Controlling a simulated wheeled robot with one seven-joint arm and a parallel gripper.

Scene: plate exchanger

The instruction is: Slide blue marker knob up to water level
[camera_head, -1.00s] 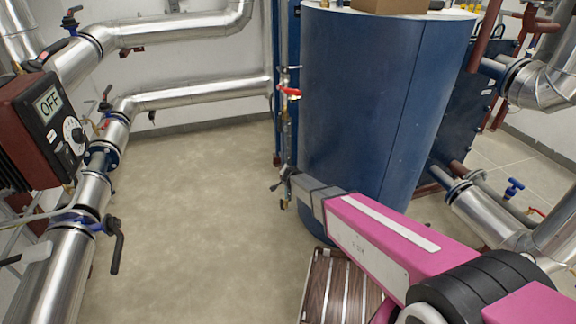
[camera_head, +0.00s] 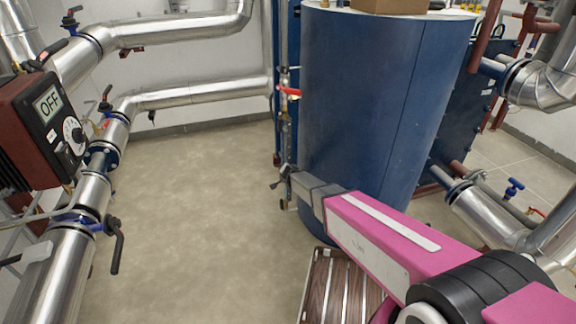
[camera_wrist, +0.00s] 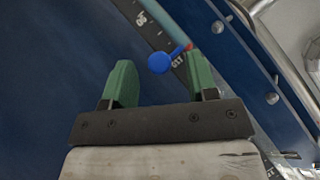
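The blue marker knob (camera_wrist: 159,63) is a small round blue disc in the wrist view, beside the dark gauge strip (camera_wrist: 150,30) with white markings. A light blue tube (camera_wrist: 176,28) runs along the strip, with a small red piece near the knob. My gripper (camera_wrist: 158,72) has two green fingers spread apart, and the knob shows between their tips. I see no finger touching it. In the head view my gripper (camera_head: 285,180) is at the gauge on the left side of the blue tank. The knob cannot be made out there. The water level is not clear.
The large blue tank (camera_head: 375,110) stands right behind my gripper. A red-handled valve (camera_head: 289,92) is on the gauge fitting above it. Silver pipes (camera_head: 190,95) and a control box reading OFF (camera_head: 45,120) are at left. The floor (camera_head: 185,215) between is open.

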